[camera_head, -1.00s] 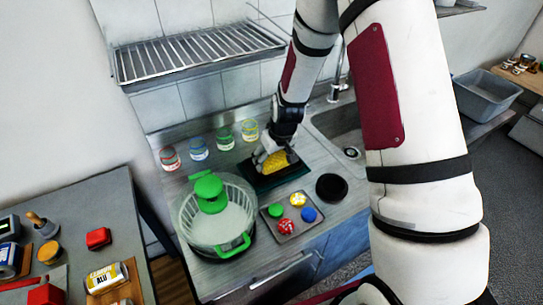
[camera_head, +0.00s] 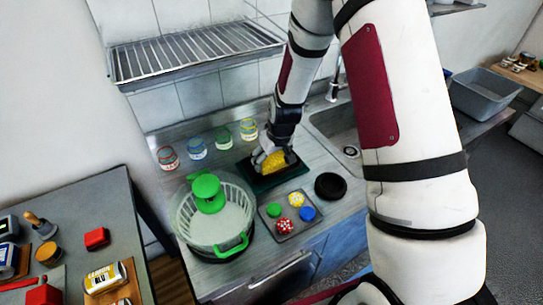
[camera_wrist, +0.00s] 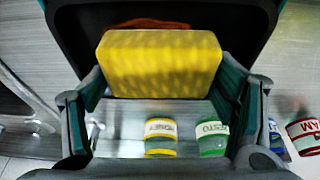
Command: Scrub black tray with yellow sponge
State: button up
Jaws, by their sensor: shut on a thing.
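The black tray (camera_head: 265,184) lies flat on the counter, left of the sink; it is also in the wrist view (camera_wrist: 262,18). My gripper (camera_head: 270,158) points down over it, shut on the yellow sponge (camera_head: 275,163). In the wrist view the sponge (camera_wrist: 160,65) sits between the two fingers of my gripper (camera_wrist: 163,85). The sponge appears to rest on the tray, though its contact face is hidden. An orange-brown smear (camera_wrist: 155,23) shows on the tray just beyond the sponge.
Several jars (camera_head: 223,138) stand behind the tray. A green-handled strainer pot (camera_head: 212,217) is at front left. A small tray of coloured pieces (camera_head: 285,228) and a round black lid (camera_head: 330,186) are in front. The sink (camera_head: 340,128) is right; a wire rack (camera_head: 195,52) hangs above.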

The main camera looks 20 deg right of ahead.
jog(key=shift+a+f, duration=0.1)
jog(key=shift+f, duration=0.25)
jog(key=shift+w+d, duration=0.15)
jog(key=shift+d, duration=0.65)
jog(key=shift+s+a+f, duration=0.1)
jog(key=shift+s+a, duration=0.1)
jog(key=shift+a, duration=0.6)
jog(key=shift+s+a, duration=0.2)
jog(key=shift+a, duration=0.6)
jog(key=shift+w+d, duration=0.15)
jog(key=shift+d, duration=1.2)
jog(key=shift+s+a, duration=0.1)
jog(key=shift+s, duration=0.1)
jog(key=shift+s+a, duration=0.15)
jog(key=shift+a, duration=0.5)
jog(key=shift+w+a, duration=0.4)
jog(key=shift+a, duration=0.2)
